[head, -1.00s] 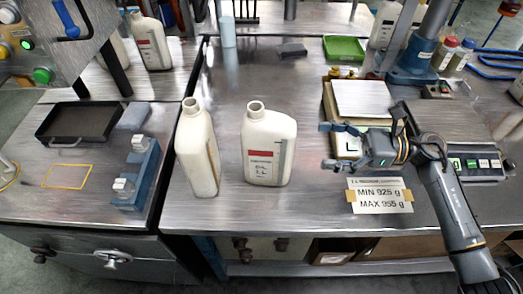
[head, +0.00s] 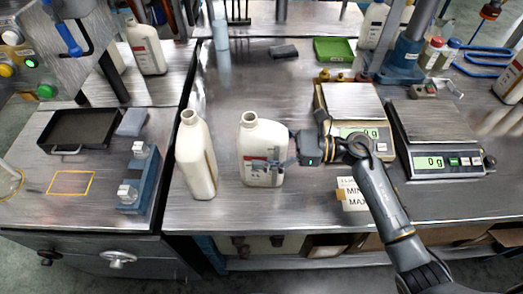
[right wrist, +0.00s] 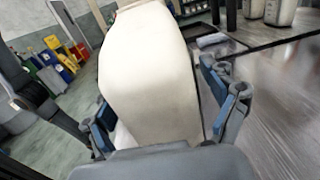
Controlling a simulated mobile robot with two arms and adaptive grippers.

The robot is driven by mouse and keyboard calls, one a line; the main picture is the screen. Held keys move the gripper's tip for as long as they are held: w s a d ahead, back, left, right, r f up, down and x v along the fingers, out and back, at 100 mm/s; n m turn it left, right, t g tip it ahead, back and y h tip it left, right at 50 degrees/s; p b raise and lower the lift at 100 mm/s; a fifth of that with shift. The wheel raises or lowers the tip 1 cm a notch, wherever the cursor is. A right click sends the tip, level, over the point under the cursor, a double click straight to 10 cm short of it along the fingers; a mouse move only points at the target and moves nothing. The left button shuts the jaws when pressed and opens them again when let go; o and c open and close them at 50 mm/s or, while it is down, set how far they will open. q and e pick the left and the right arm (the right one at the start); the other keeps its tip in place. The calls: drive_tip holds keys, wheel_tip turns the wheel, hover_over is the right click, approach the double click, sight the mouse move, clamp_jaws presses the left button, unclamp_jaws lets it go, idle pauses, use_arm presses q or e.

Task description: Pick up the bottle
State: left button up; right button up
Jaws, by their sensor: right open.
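Two white open-necked bottles stand upright near the middle of the metal bench. The right bottle (head: 249,137) has a printed label, and the left bottle (head: 197,158) stands close beside it. My right gripper (head: 281,163) is at the right bottle's right side, at about its lower half. In the right wrist view the bottle (right wrist: 152,75) stands between the spread fingers of the gripper (right wrist: 165,112). A gap shows between the bottle and the right finger; contact on the left cannot be told. My left gripper is not in view.
Two scales, one beige (head: 369,135) and one grey (head: 442,158), stand to the right. A sign (head: 350,195) lies near the front edge behind my arm. A green tray (head: 334,50) is at the back. A blue holder (head: 140,182) stands left.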

drive_tip(key=c, duration=1.2)
